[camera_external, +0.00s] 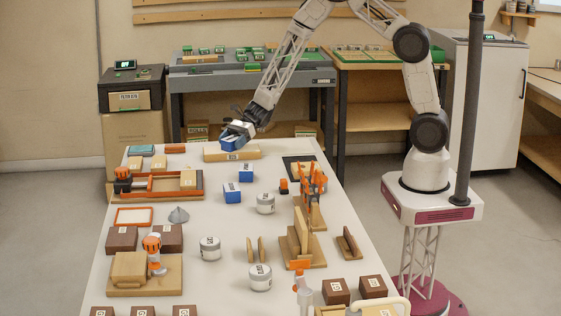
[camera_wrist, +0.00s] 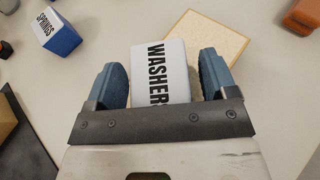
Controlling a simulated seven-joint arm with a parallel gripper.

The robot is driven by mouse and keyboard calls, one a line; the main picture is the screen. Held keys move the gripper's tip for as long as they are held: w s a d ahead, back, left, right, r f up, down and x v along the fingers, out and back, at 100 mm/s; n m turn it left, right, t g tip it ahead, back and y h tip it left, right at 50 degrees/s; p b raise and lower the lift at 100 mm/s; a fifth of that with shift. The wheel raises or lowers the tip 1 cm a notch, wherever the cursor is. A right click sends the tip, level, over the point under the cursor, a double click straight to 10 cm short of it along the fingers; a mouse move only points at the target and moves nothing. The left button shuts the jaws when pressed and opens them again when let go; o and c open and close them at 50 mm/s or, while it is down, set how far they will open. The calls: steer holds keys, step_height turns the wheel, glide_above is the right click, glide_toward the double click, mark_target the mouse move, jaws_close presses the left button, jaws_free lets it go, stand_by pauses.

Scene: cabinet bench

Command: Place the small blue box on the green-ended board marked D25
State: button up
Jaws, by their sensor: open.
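A blue box with a white top lettered WASHERS (camera_wrist: 160,72) is between the fingers of my gripper (camera_wrist: 162,82) in the wrist view. The fingers are open, with a narrow gap on each side of the box. In the external view my gripper (camera_external: 237,130) is over this blue box (camera_external: 231,143), at the far end of the bench. The box appears to be on a pale wooden board (camera_external: 245,154); contact under it is hidden. The board's corner also shows in the wrist view (camera_wrist: 207,38). Its label is too small to read, and I see no green end on it.
Two other blue boxes stand nearer, one (camera_external: 232,194) and another (camera_external: 246,173); a box lettered SPRINGS (camera_wrist: 57,33) shows in the wrist view. An orange-framed wooden fixture (camera_external: 160,183) is to the left, a dark square tray (camera_external: 301,168) to the right.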

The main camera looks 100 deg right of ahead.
steer(key=shift+r, duration=0.15)
steer(key=v, duration=1.2)
stand_by(0.6)
steer(key=s+a+r+n+g+h, duration=0.1)
steer(key=s+a+r+n+g, duration=0.3)
steer(key=s+a+r+n, duration=0.5)
steer(key=s+a+r+n+g+h, duration=0.1)
steer(key=s+a+r+n+g, duration=0.3)
steer(key=a+r, duration=0.45)
steer(key=s+a+r+n+h, duration=0.2)
steer(key=s+n, duration=0.2)
steer(key=s, duration=0.4)
steer(key=s+a+r+n+h, duration=0.2)
steer(key=s+n+h, duration=0.1)
steer(key=s+n, duration=0.2)
steer(key=s+a+r+n+t+h, duration=0.1)
steer(key=s+a+r+n+h, duration=0.1)
steer(key=s, duration=0.8)
steer(key=a+r+n, duration=0.1)
steer(key=n, duration=0.1)
steer(key=shift+s+n+h, duration=0.3)
steer(key=shift+n+h, duration=0.1)
